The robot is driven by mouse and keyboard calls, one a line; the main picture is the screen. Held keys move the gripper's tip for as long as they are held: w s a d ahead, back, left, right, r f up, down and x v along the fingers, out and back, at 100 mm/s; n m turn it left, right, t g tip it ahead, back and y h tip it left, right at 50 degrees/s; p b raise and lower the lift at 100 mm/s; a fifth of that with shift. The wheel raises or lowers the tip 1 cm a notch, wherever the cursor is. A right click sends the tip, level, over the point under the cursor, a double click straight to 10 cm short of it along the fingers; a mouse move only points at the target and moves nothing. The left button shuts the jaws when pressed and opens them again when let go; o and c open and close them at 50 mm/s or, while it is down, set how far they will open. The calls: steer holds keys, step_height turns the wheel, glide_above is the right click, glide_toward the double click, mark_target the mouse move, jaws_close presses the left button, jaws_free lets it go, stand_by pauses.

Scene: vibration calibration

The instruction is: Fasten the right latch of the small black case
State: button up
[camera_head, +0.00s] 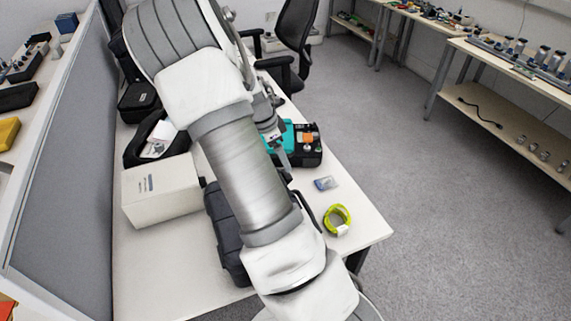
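My arm crosses the middle of the view and covers much of the white table. What seems to be my gripper (277,135) shows only in part behind the arm, near a teal object; its fingers are too small and covered to read. A dark case (226,236) lies on the table partly under the arm in the picture; its right side and any latch there are hidden. Another small black case (139,102) lies at the table's far left. I cannot tell which is the task's case, and no latch is clear on either.
A white box (158,193) stands left of the dark case. Behind it is an open black bag (142,148). A black case with teal and orange items (310,158) sits at the right edge. A yellow-green tape roll (337,219) lies front right. A grey partition (78,170) bounds the left.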

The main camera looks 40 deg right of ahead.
steer(key=v, duration=1)
steer(key=shift+r+p, duration=0.35)
steer(key=shift+p, duration=0.1)
steer(key=shift+a, duration=0.1)
steer(key=shift+c, duration=1.4)
steer(key=s+d+f+t+y+p, duration=0.25)
steer(key=d+y+p, duration=0.45)
steer(key=d, duration=0.5)
steer(key=shift+g+y, duration=0.35)
steer(key=shift+y, duration=0.05)
steer(key=x, duration=1.7)
steer(key=shift+s+d+f+b, duration=0.15)
steer(key=shift+d+b, duration=0.05)
steer(key=shift+b, duration=0.15)
